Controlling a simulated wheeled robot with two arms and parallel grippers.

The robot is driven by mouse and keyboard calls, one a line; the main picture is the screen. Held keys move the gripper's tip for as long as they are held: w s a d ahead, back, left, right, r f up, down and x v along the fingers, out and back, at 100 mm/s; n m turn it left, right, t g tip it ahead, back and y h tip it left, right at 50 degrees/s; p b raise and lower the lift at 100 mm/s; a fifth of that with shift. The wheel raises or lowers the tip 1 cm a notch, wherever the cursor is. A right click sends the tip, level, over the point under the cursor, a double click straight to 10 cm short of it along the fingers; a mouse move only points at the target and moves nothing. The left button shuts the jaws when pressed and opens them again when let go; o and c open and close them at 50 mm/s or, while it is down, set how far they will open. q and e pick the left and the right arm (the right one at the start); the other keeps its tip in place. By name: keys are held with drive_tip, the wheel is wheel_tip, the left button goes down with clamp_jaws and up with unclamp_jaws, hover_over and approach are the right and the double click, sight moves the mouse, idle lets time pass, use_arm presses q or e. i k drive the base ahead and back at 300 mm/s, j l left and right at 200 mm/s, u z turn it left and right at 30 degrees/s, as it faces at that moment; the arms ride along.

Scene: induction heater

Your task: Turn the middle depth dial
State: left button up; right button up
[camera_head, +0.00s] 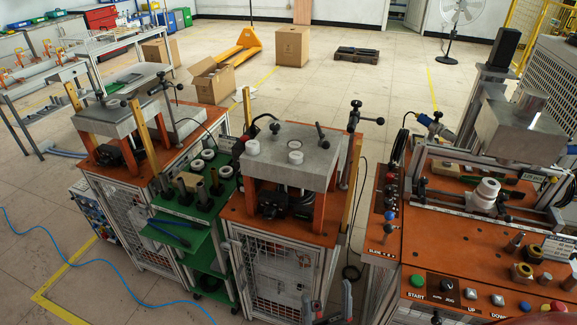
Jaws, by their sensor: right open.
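I cannot tell for sure which part is the middle depth dial. A black round knob (447,285) sits on the front panel between the green START button (417,281) and the UP button (471,293). White round parts (295,157) also sit on the grey top plate (318,172) of the middle machine. My right gripper (333,293) shows at the bottom edge, its grey fingers apart and empty, in front of the middle machine and left of the panel. Most of it is cut off. My left gripper is out of view.
The orange right bench (450,245) carries a white stacked cylinder (485,194), small metal parts and a clamp frame. A green shelf cart (205,205) stands between the left and middle machines. A blue hose (85,262) lies on the floor. Open floor lies behind.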

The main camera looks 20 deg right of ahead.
sight(269, 212)
drive_tip(key=z, duration=0.55)
drive_tip(key=i+j+z, duration=0.1)
drive_tip(key=j+z, duration=0.6)
drive_tip(key=z, duration=0.2)
drive_tip(key=j+z, duration=0.45)
drive_tip(key=j, duration=0.4)
drive_tip(key=k+j+z, duration=0.15)
drive_tip(key=j, duration=0.25)
drive_tip(key=k+j, duration=0.1)
drive_tip(key=j, duration=0.35)
drive_tip(key=j+z, duration=0.15)
drive_tip(key=j, duration=0.25)
drive_tip(key=k+j, duration=0.2)
drive_tip(key=j, duration=0.15)
drive_tip(key=k+j+z, duration=0.15)
drive_tip(key=j, duration=0.25)
drive_tip(key=k+j, duration=0.1)
drive_tip(key=j, duration=0.3)
drive_tip(key=i+z, duration=0.05)
